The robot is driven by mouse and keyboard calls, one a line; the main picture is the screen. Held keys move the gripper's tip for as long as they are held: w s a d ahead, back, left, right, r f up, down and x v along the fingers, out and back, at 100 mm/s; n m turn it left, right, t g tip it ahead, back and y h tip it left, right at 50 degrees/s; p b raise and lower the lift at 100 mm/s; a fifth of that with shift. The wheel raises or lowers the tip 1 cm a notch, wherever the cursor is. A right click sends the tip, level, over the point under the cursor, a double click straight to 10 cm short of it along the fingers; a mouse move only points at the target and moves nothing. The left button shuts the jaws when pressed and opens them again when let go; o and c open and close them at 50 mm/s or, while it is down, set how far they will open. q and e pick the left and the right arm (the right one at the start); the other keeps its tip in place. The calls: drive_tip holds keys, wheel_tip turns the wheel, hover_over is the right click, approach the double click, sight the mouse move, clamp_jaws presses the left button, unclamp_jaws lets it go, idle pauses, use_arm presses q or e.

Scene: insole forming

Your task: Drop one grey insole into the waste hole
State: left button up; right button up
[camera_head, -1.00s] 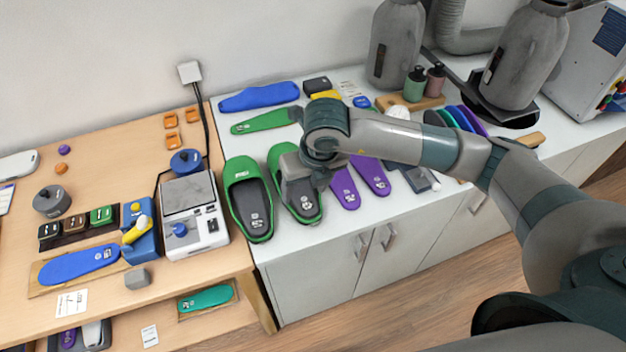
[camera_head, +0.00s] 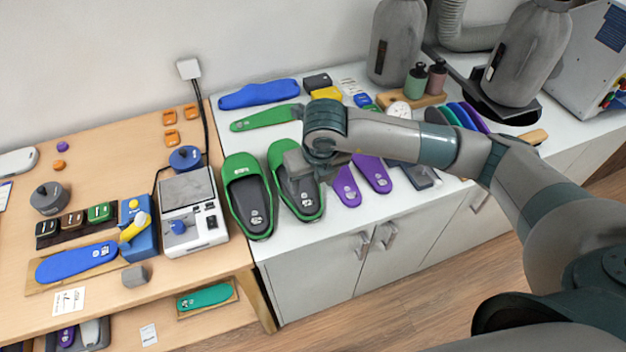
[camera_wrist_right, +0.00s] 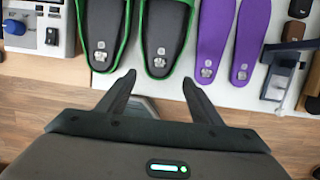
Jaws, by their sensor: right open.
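Two green shoes stand side by side on the white counter, a left one (camera_head: 236,169) and a right one (camera_head: 277,157). A dark grey insole (camera_head: 251,206) lies inside the left shoe, and another dark grey insole (camera_head: 301,199) inside the right shoe. Both also show at the top of the right wrist view, left (camera_wrist_right: 100,25) and right (camera_wrist_right: 160,35). My right gripper (camera_head: 318,174) is above the right shoe's right edge. In the wrist view its fingers (camera_wrist_right: 158,80) are apart and empty, just short of the shoe heels. My left gripper is out of view. I cannot make out a waste hole.
Two purple insoles (camera_head: 346,187) lie right of the shoes, beside a grey device (camera_head: 418,177). A white machine (camera_head: 194,208) stands on the wooden table to the left. A blue insole (camera_head: 258,94) and a green insole (camera_head: 262,119) lie behind the shoes.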

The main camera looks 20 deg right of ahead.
drive_tip(key=b, duration=0.3)
hover_over(310, 207)
drive_tip(key=shift+s+f, duration=0.2)
drive_tip(key=shift+f, duration=2.6)
drive_tip(key=shift+s+b+x, duration=0.2)
drive_tip(key=shift+b+x, duration=0.5)
drive_tip(key=shift+x, duration=0.1)
drive_tip(key=shift+s+b+x, duration=0.2)
drive_tip(key=shift+b+x, duration=0.55)
drive_tip(key=shift+s+b+x, duration=0.15)
drive_tip(key=shift+b+x, duration=0.55)
drive_tip(key=shift+x, duration=0.1)
drive_tip(key=shift+c, duration=0.3)
drive_tip(key=c, duration=0.9)
drive_tip(key=shift+s, duration=0.1)
drive_tip(key=shift+r, duration=0.15)
